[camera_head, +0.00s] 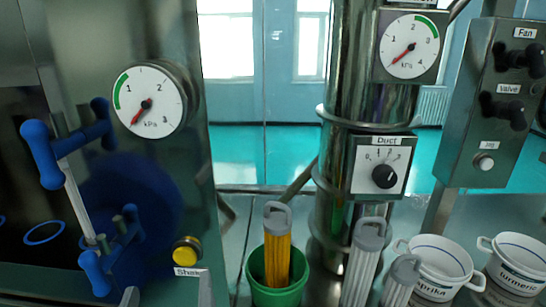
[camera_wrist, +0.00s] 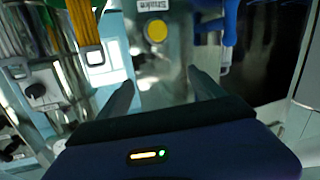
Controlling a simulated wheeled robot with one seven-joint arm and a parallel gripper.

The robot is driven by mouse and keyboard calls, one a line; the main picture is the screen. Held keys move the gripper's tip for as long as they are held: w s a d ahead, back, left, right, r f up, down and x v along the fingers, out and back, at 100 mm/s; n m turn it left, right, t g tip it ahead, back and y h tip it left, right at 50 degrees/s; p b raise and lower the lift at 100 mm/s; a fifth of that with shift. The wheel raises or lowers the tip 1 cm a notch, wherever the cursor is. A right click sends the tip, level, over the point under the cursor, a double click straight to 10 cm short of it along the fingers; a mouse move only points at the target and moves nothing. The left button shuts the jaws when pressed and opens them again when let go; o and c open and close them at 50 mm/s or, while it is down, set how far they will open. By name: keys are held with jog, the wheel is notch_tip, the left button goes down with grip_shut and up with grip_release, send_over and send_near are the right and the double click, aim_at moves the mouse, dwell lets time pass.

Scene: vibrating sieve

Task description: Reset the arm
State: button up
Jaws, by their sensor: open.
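Beyond the fingers is a steel panel (camera_wrist: 172,75) with a yellow button (camera_wrist: 155,31) and a "Shake" label, which appears upside down. The same yellow button (camera_head: 187,251) shows low on the steel housing in the head view.
Blue handles (camera_head: 41,154) stick out at left. A green bucket (camera_head: 277,295) holds a yellow-bodied item (camera_head: 277,250). The steel duct (camera_head: 345,85) carries a knob (camera_head: 385,176). White tubs (camera_head: 440,262) stand right. A control box (camera_head: 487,110) hangs above them.

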jog(key=s+d+f+n+y, duration=0.2)
jog(key=d+f+n+y, duration=0.1)
jog(key=d+f, duration=0.25)
jog(key=s+d+f+n+y, duration=0.2)
jog(key=s+d+f+y, duration=0.1)
jog(key=d+f, duration=0.25)
jog(key=s+d+f+m+h, duration=0.4)
jog(key=s+d+f+h, duration=0.1)
jog(key=s+d, duration=0.4)
jog(key=s+d+f+m+g+h+b, duration=0.1)
jog(key=s+d+f+m+h, duration=0.3)
jog(key=s+d+f, duration=0.3)
jog(key=s+d, duration=0.3)
jog(key=d, duration=0.3)
jog(key=shift+m+g+h, duration=0.3)
jog(key=shift+m+h, duration=0.1)
